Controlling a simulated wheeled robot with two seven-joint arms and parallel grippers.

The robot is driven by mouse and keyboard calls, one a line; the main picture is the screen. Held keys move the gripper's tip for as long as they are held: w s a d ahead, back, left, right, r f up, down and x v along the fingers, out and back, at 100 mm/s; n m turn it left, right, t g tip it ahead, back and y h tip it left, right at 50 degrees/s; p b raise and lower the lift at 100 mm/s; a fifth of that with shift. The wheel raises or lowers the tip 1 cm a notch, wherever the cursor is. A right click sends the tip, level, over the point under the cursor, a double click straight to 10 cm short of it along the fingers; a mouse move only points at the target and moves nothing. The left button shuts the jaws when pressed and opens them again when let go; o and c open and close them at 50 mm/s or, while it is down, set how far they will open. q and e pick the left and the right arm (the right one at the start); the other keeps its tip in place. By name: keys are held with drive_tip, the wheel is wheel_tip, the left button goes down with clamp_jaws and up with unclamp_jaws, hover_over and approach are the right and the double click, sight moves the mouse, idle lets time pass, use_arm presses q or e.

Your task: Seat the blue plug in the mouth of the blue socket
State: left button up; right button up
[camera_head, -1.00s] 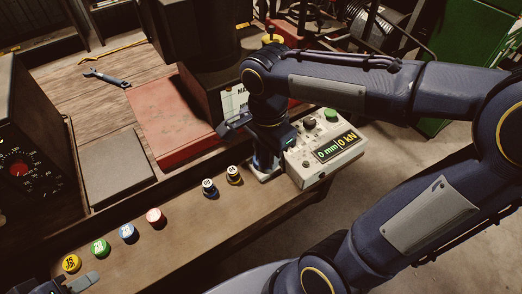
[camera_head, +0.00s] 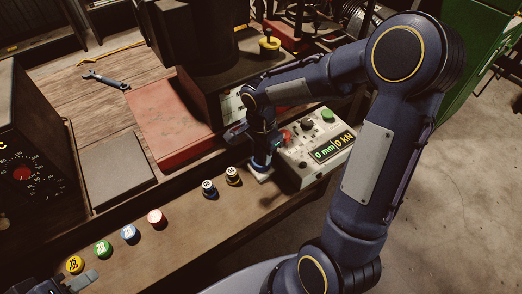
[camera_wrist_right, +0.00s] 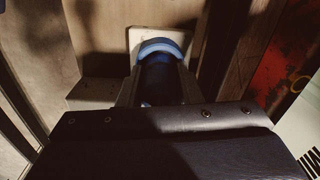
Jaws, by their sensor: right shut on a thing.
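My right gripper (camera_head: 262,165) points down over a pale plate (camera_head: 262,176) at the bench's front edge, beside the control box. In the right wrist view it is shut on a dark blue cylinder, which I take for the blue plug (camera_wrist_right: 158,84). A brighter blue rim, seemingly the blue socket (camera_wrist_right: 160,47), curves around its far side, in front of the pale plate. I cannot tell how deep the plug sits or whether it touches the rim. The head view hides both behind the gripper. My left gripper (camera_head: 78,281) is partly visible at the bottom left; its opening is unclear.
Two dark, white-topped pieces (camera_head: 208,187) (camera_head: 233,176) stand left of my right gripper. The control box (camera_head: 318,150) is close on its right.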

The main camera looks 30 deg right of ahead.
drive_tip(key=shift+f+b, duration=0.2)
drive_tip(key=shift+b, duration=0.1)
drive_tip(key=o, duration=1)
drive_tip(key=shift+r, duration=0.1)
wheel_tip(320, 180, up, 12)
drive_tip(key=s+a+n+t+y, duration=0.1)
drive_tip(key=s+n+t, duration=0.1)
drive_tip(key=s+n, duration=0.2)
drive_tip(key=s+a+n+t+y, duration=0.1)
drive_tip(key=s+n, duration=0.4)
drive_tip(key=s, duration=0.2)
drive_tip(key=s+a+n+t+y, duration=0.1)
drive_tip(key=s+a+n+t, duration=0.1)
drive_tip(key=s+n, duration=0.2)
drive_tip(key=shift+s+f+n+t+y, duration=0.15)
drive_tip(key=shift+s+f+y, duration=0.05)
drive_tip(key=shift+s, duration=0.3)
drive_tip(key=shift+s+f+n+t+y, duration=0.15)
drive_tip(key=shift+s+y, duration=0.05)
drive_tip(key=shift+s, duration=0.25)
